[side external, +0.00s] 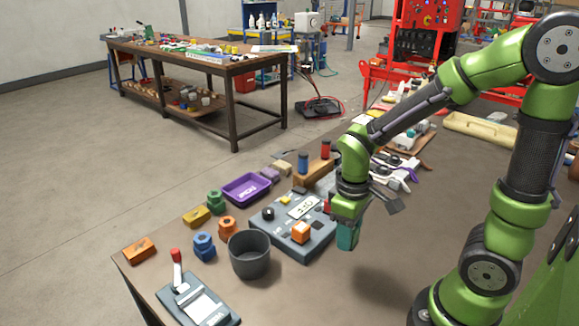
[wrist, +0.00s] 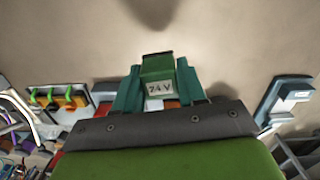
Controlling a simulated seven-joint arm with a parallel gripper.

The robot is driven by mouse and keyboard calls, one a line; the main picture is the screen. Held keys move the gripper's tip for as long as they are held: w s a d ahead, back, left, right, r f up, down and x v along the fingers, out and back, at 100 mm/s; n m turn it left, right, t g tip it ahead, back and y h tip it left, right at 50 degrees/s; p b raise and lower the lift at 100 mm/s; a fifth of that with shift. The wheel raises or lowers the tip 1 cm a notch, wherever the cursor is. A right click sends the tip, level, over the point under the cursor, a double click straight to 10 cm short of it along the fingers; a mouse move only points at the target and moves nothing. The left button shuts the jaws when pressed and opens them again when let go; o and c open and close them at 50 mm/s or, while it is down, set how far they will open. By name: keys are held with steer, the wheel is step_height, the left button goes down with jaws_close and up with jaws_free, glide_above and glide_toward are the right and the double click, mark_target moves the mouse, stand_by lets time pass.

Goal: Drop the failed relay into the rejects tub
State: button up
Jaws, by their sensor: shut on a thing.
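My gripper (side external: 348,236) hangs over the table, to the right of the grey control box. In the wrist view its two teal fingers (wrist: 158,88) are shut on a green block with a white label (wrist: 160,87), which looks like the relay. The label seems to read 24V. In the side view the relay is hard to tell apart from the fingers. A round dark grey tub (side external: 250,262), likely the rejects tub, stands upright left of my gripper, in front of the control box. It looks empty, though its floor is only partly visible.
A lever switch (side external: 195,300), blue (side external: 204,246) and orange (side external: 227,227) parts and a purple tray (side external: 247,188) surround the tub.

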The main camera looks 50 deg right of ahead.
steer(key=w+a+r+m, duration=0.1)
steer(key=w+a, duration=1.2)
steer(key=w, duration=0.4)
steer(key=shift+r, duration=0.4)
steer(key=o, duration=1)
steer(key=shift+r, duration=2.05)
